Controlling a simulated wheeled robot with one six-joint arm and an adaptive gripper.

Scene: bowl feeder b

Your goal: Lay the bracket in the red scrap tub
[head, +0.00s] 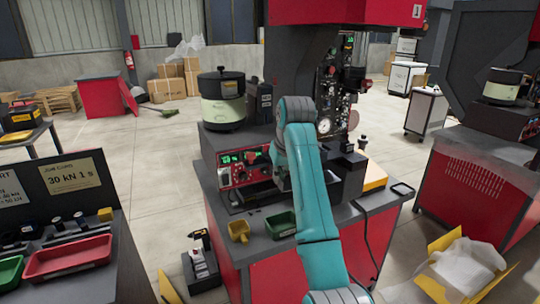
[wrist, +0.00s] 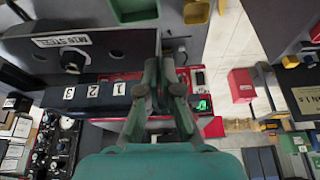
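The red scrap tub (head: 66,260) lies on the dark bench at the left in the head view; I see no bracket in it. I cannot pick out the bracket in either view. My gripper (wrist: 161,63) shows in the wrist view, its fingers drawn close together over the red front panel of the machine (wrist: 122,76). Whether the fingers are touching or have something thin between them is too small to tell. In the head view my arm hides the gripper, which is at the middle bench, well to the right of the red tub.
On the middle bench stand a yellow tub (head: 238,231) and a green tub (head: 281,225); a bowl feeder (head: 222,100) stands behind. A green tub (head: 10,271) and a sign board (head: 68,178) are on the left bench.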

